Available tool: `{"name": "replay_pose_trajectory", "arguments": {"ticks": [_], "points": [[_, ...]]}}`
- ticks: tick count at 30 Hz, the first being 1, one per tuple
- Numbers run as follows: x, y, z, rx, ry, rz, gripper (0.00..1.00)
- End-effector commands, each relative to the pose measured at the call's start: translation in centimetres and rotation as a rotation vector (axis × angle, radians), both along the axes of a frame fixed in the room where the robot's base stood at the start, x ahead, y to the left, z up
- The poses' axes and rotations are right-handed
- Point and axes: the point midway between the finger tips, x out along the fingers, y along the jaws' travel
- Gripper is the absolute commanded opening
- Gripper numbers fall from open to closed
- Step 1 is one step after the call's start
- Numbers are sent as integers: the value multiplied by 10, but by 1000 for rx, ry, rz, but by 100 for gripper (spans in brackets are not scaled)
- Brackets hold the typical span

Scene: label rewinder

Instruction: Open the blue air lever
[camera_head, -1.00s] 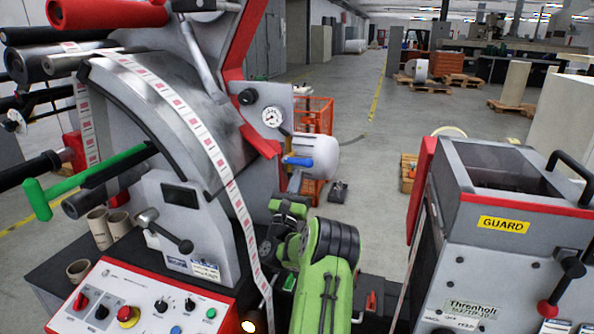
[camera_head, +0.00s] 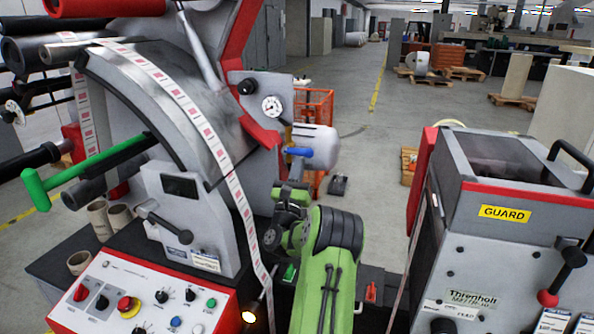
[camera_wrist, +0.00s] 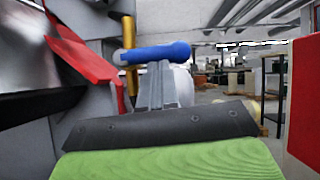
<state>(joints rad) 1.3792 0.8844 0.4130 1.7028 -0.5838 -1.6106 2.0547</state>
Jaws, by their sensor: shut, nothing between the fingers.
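The blue air lever (camera_head: 298,152) lies roughly level beside the white cylinder at the right side of the rewinder. In the wrist view the blue lever (camera_wrist: 155,53) runs across the picture, with its rounded end to the right. My gripper (camera_head: 296,170) is just below the lever in the head view. In the wrist view its grey fingers (camera_wrist: 158,72) are together and empty, with their tips at the lever's lower edge. I cannot tell whether they touch it.
A white cylinder (camera_head: 320,146) is behind the lever, and a brass-coloured pipe (camera_wrist: 131,52) stands close to it. A red angled guard (camera_wrist: 85,58) is on the left in the wrist view. The GUARD cabinet (camera_head: 510,235) stands to the right of my arm.

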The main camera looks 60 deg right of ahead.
Motion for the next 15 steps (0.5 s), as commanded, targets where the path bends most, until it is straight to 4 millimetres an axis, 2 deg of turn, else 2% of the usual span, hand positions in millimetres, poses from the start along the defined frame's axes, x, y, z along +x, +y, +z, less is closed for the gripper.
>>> {"name": "replay_pose_trajectory", "arguments": {"ticks": [8, 15], "points": [[-3, 0, 2, -12, 68, 0, 0], [-7, -1, 10, -39, 218, -2, 0]]}}
